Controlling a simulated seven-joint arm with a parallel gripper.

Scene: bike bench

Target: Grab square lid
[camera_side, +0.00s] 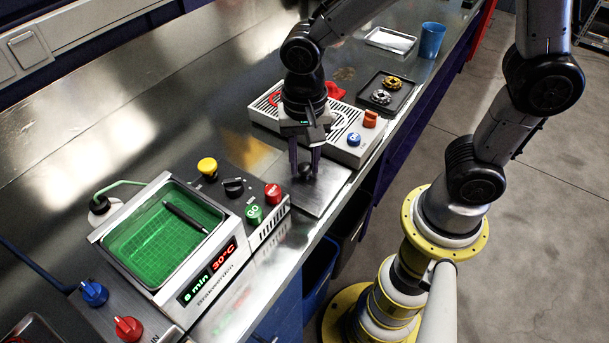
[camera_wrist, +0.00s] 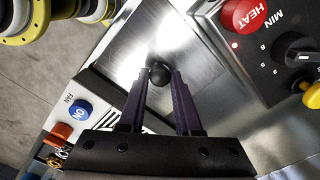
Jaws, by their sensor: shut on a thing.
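The square lid (camera_side: 328,194) is a flat, shiny metal plate with a round black knob (camera_side: 306,173) on it. It is on the bench between the green bath and the fan unit; whether it touches the bench is hard to tell. My gripper (camera_side: 305,168) points down over the lid, its dark fingers shut on the knob. In the wrist view, the knob (camera_wrist: 160,74) is between the fingertips, with the bright lid (camera_wrist: 195,62) around and beyond it.
Left of the lid stands the bath (camera_side: 165,230) with green liquid, a black pen-like object (camera_side: 185,217) and control knobs. Behind is the fan unit (camera_side: 345,140), then a dark tray (camera_side: 386,95) with two metal parts, a light tray (camera_side: 390,40) and a blue cup (camera_side: 432,40).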

